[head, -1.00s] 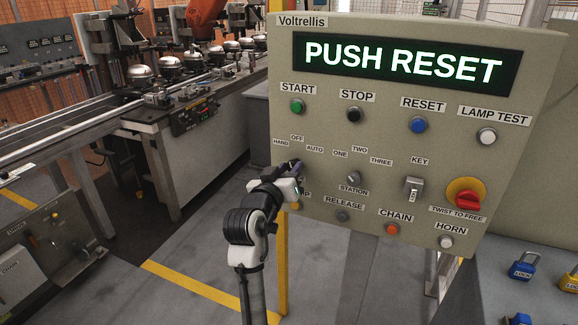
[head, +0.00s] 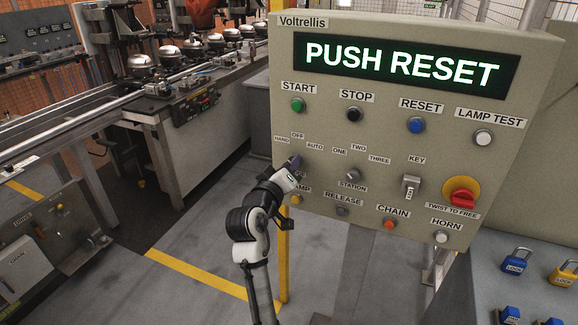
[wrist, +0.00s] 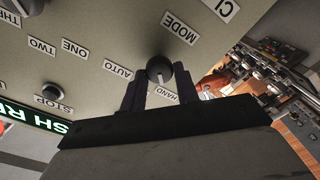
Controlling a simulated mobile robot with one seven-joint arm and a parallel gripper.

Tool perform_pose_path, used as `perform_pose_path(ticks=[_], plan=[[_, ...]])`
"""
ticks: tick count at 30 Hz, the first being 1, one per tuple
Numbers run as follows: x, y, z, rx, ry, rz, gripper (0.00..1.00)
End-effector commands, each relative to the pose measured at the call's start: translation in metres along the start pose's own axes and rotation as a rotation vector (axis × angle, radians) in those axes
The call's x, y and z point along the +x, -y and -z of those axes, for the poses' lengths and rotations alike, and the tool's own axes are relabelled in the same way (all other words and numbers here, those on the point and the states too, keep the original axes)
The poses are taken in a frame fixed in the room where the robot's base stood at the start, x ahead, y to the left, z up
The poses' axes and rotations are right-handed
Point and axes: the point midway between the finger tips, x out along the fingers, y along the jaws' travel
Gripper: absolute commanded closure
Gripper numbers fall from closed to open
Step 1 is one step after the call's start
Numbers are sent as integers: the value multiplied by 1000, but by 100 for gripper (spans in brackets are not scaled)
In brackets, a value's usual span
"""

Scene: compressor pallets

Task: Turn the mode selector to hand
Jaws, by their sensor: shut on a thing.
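The mode selector (wrist: 160,70) is a round dark knob with a pale mark on its face. In the wrist view it sits between the two dark fingers of my gripper (wrist: 160,88), which is shut on it. The mark seems to point toward the fingers, near the HAND label (wrist: 163,93); its exact angle is hard to tell. The AUTO label (wrist: 118,69) and MODE label (wrist: 181,27) also show, while the OFF label is hidden there. In the head view my gripper (head: 296,164) is at the panel's left side, under the HAND, OFF and AUTO labels, and hides the knob.
The control panel (head: 385,185) has a display (head: 400,63) reading PUSH RESET. The station selector (head: 352,174) and key switch (head: 410,187) lie right of my gripper. The lamp button (head: 296,199) is just below it. A yellow post (head: 284,260) stands below the panel.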

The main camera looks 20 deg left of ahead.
Motion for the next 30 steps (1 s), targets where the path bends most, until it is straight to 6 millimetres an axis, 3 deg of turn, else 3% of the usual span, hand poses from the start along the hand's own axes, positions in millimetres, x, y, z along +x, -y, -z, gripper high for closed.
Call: perform_pose_path(ticks=[8, 9, 13, 23, 30], plan=[[0, 0, 0, 1, -1, 0, 92], [0, 0, 0, 1, -1, 0, 64], [0, 0, 0, 1, -1, 0, 48], [-4, 1, 0, 2, -1, 0, 48], [-42, 3, -2, 3, -4, 1, 48]])
